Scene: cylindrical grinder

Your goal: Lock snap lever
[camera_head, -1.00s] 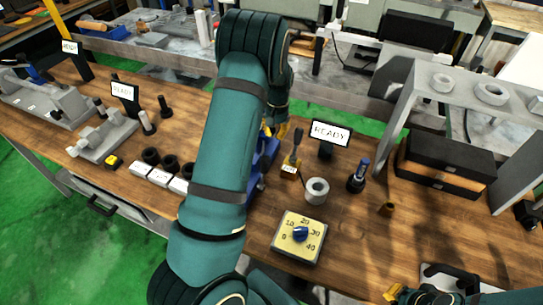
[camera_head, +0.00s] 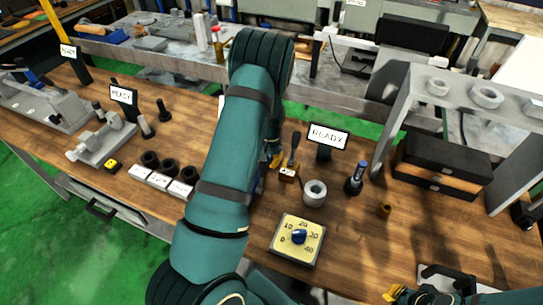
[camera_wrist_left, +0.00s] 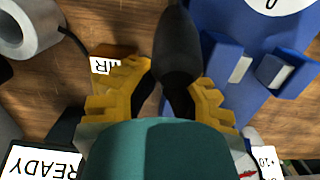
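In the left wrist view a black lever handle (camera_wrist_left: 177,40) lies between the yellow fingertips of my left gripper (camera_wrist_left: 172,82). The fingers are apart, one on each side of the handle; I cannot tell whether they touch it. A blue fixture (camera_wrist_left: 225,20) with a white dial is beside the handle; the lever's root is hidden. In the head view my left arm covers most of this fixture, and only a bit of the left gripper (camera_head: 275,158) shows. My right gripper (camera_head: 395,293) is at the bottom edge, mostly cut off.
A small upright black lever (camera_head: 294,145) on a labelled base, a READY sign (camera_head: 328,136), a grey ring (camera_head: 315,193) and a blue-topped black tool (camera_head: 357,177) stand close to the right. A yellow dial box (camera_head: 298,240) sits nearer. Bare table lies to its right.

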